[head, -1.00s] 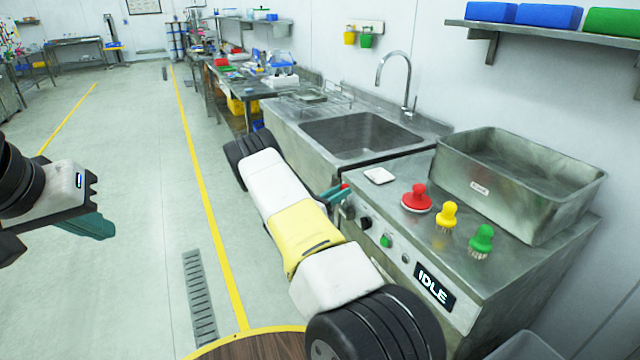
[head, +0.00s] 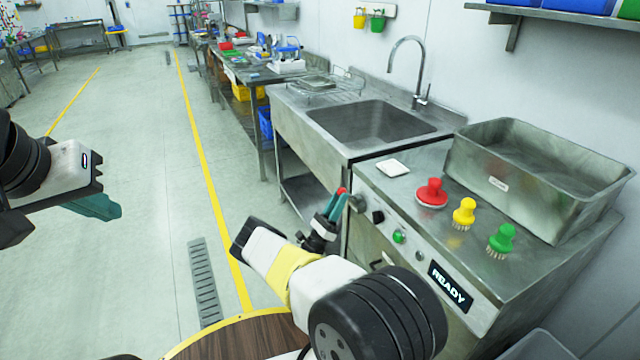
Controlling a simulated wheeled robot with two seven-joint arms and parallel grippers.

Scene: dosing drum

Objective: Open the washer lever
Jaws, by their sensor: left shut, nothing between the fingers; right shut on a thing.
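The washer (head: 415,235) is the steel cabinet beside the sink, with a front panel whose display (head: 450,287) reads READY. My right gripper (head: 336,203) is at the left end of this panel, its teal fingers pointing up and shut on the washer lever. Only a small red part of the lever (head: 342,190) shows at the fingertips; the rest is hidden by the fingers. My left gripper (head: 98,207) is shut and empty over the floor at the left, far from the washer.
A red brush (head: 432,192), a yellow brush (head: 464,212), a green brush (head: 502,240) and a white block (head: 392,168) are on the washer top, with a steel basin (head: 500,195) behind. The sink (head: 365,125) adjoins it. The floor at left is clear.

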